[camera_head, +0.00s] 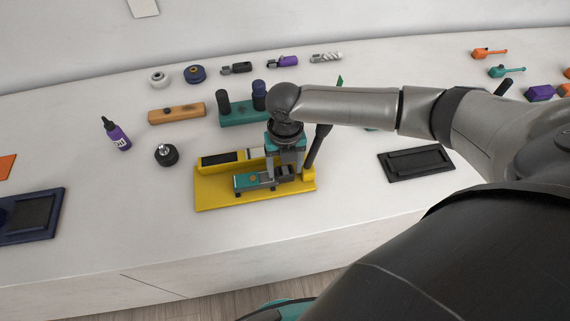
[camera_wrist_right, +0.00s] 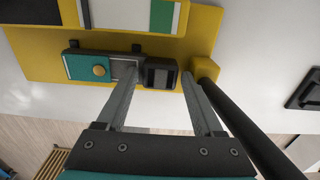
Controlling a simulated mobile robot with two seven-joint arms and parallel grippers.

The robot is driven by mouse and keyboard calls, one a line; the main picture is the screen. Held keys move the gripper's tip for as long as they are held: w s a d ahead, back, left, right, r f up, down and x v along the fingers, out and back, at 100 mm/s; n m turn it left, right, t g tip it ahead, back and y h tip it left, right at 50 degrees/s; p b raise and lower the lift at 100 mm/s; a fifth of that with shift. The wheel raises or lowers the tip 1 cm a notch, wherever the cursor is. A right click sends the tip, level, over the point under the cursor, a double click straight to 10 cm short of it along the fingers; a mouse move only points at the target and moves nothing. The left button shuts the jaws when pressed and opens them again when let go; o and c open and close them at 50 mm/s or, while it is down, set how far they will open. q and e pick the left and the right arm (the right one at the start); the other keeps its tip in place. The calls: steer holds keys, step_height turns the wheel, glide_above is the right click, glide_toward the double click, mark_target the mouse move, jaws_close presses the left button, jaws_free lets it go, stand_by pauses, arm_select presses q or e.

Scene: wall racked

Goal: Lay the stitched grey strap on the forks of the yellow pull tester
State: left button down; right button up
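The yellow pull tester (camera_head: 215,197) lies flat on the white bench, and it fills the top of the right wrist view (camera_wrist_right: 35,55). A teal-and-grey piece with a gold round spot (camera_head: 252,181), which looks like the strap, lies along the tester's front side. Small black prongs (camera_wrist_right: 137,48) show at its edge. A dark block (camera_wrist_right: 160,73) is at its right end. My right gripper (camera_head: 284,172) is open, pointing down over that end, its fingertips either side of the dark block (camera_wrist_right: 160,76). I cannot tell whether they touch. My left gripper is not in view.
A black rod (camera_head: 318,148) stands beside the gripper at the tester's right end. A teal holder with dark posts (camera_head: 240,114) is behind. A black tray (camera_head: 415,163) lies right, a purple bottle (camera_head: 117,134) left. Front bench is clear.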

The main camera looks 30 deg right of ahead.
steer(key=shift+o, duration=1.3)
steer(key=shift+d, duration=0.15)
step_height(320, 180, up, 15)
steer(key=shift+a+r+p, duration=0.15)
steer(key=shift+a+p, duration=0.05)
steer(key=shift+p, duration=0.15)
steer(key=shift+s, duration=0.1)
